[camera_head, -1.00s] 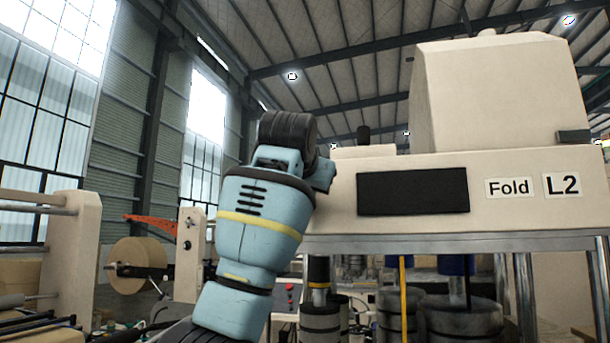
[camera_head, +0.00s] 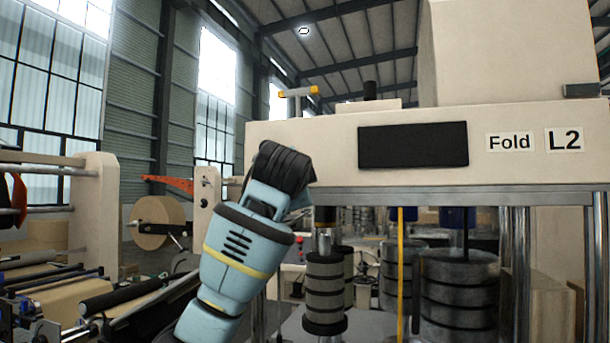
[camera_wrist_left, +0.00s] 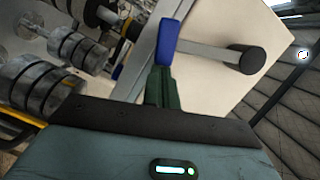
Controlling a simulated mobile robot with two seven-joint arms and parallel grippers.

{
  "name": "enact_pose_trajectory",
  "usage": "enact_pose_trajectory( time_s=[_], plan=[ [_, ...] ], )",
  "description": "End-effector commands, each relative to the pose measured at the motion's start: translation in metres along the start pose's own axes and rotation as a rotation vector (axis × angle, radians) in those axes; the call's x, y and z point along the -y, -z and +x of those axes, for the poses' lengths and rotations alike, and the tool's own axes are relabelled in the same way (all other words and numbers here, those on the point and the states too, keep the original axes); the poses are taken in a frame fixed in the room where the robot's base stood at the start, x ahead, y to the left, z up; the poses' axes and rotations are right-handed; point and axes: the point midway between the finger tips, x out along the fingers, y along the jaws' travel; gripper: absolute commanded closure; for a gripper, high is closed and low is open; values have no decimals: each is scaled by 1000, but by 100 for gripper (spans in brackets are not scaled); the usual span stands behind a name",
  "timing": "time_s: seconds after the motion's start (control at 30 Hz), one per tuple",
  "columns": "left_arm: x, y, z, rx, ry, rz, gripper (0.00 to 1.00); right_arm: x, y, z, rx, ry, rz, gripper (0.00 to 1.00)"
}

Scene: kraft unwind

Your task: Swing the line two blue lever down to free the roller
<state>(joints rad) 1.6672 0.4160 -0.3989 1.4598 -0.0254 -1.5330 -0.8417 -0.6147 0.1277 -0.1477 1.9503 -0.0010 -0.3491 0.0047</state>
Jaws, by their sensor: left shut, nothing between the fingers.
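In the left wrist view, a blue grip (camera_wrist_left: 170,39) stands at the end of a grey rod (camera_wrist_left: 205,52). The rod runs right to a black round post (camera_wrist_left: 246,59) against the cream machine. My left gripper (camera_wrist_left: 164,75) shows there as dark green fingers, shut and empty, right below the blue grip; I cannot tell whether they touch it. In the head view my left arm reaches up to the lower left corner of the cream machine marked Fold L2 (camera_head: 405,145); its fingers are hidden, and I cannot make out the blue grip. My right gripper is in neither view.
A lever with a yellow grip (camera_head: 298,92) shows above the machine's top edge. Stacked dark rollers (camera_head: 325,291) hang below it, beside a yellow vertical rod (camera_head: 400,262). A kraft roll (camera_head: 158,222) and another cream machine (camera_head: 93,195) stand at left.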

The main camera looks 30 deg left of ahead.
Motion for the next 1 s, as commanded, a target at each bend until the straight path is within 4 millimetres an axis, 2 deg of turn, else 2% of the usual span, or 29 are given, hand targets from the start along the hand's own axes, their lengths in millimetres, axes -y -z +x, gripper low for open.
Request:
enact_pose_trajectory(
  time_s=[0.3, 1.0],
  plan=[
    [-5, -18, 4, 4, 39, 151, 100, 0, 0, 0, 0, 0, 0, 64],
    [-5, -22, 5, 3, 51, 194, 100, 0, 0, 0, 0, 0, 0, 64]
  ],
)
